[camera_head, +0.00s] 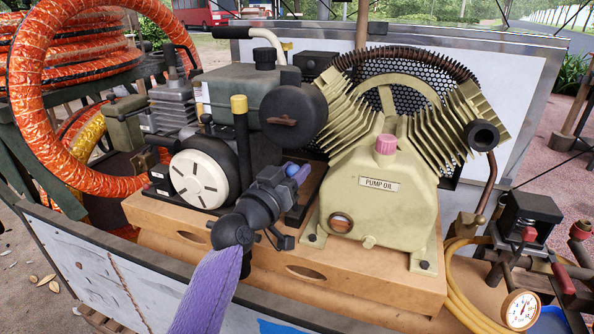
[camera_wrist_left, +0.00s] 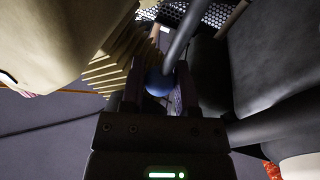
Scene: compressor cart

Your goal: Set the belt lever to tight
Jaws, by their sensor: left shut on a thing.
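The belt lever shows as a blue ball knob (camera_head: 291,169) beside the cream pump. In the left wrist view its blue knob (camera_wrist_left: 158,84) sits at the end of a grey rod that runs up and away. My left gripper (camera_head: 295,174) reaches in over the front of the cart and is shut on this knob. In the left wrist view my left gripper (camera_wrist_left: 157,92) has a finger on each side of the knob. The lever's base and any tight marking are hidden. My right gripper is not in view.
The cream pump (camera_head: 378,211) stands close to the right of the gripper. The engine's round white cover (camera_head: 198,179) is to its left, and a dark round canister (camera_head: 292,110) is behind. Orange hose coils (camera_head: 40,130) hang at far left. A gauge (camera_head: 521,309) is at front right.

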